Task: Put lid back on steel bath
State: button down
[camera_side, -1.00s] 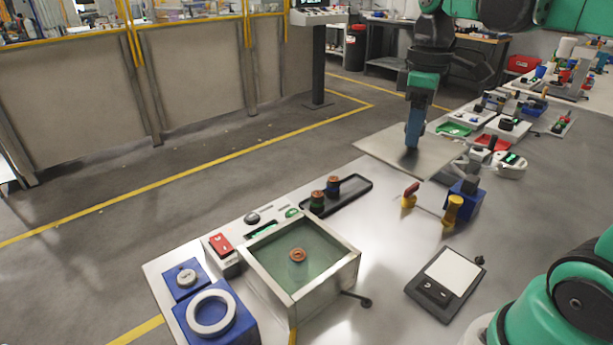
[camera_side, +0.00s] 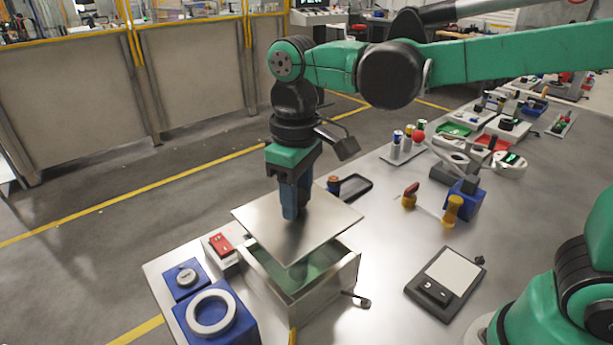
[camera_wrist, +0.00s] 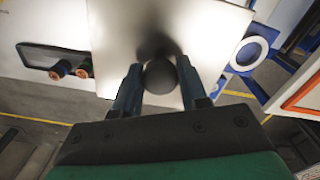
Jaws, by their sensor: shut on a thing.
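The lid (camera_side: 325,219) is a flat square steel plate, held roughly level above the steel bath (camera_side: 335,278). It sits a little back and up from the bath's rim, so the bath's front part shows uncovered with greenish liquid inside. My gripper (camera_side: 291,214) is shut on the lid's knob, which shows as a dark ball between the fingers in the wrist view (camera_wrist: 161,77). The lid (camera_wrist: 125,30) fills the upper middle of the wrist view and hides the bath there. The lid hides the bath's back rim and whatever stands in its middle.
A red-switch box (camera_side: 222,244) and blue blocks with a white ring (camera_side: 211,314) stand left of the bath. A black tray (camera_side: 355,187) with a spool (camera_side: 333,184) lies behind. A scale (camera_side: 446,276) and a blue block with yellow parts (camera_side: 465,200) stand right.

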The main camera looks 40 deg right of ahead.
aim_at(298, 224)
jog(key=shift+f, duration=2.65)
jog(key=shift+f, duration=0.5)
grip_release()
dwell(0.5)
jog(key=shift+r, duration=0.1)
jog(key=shift+r, duration=3.4)
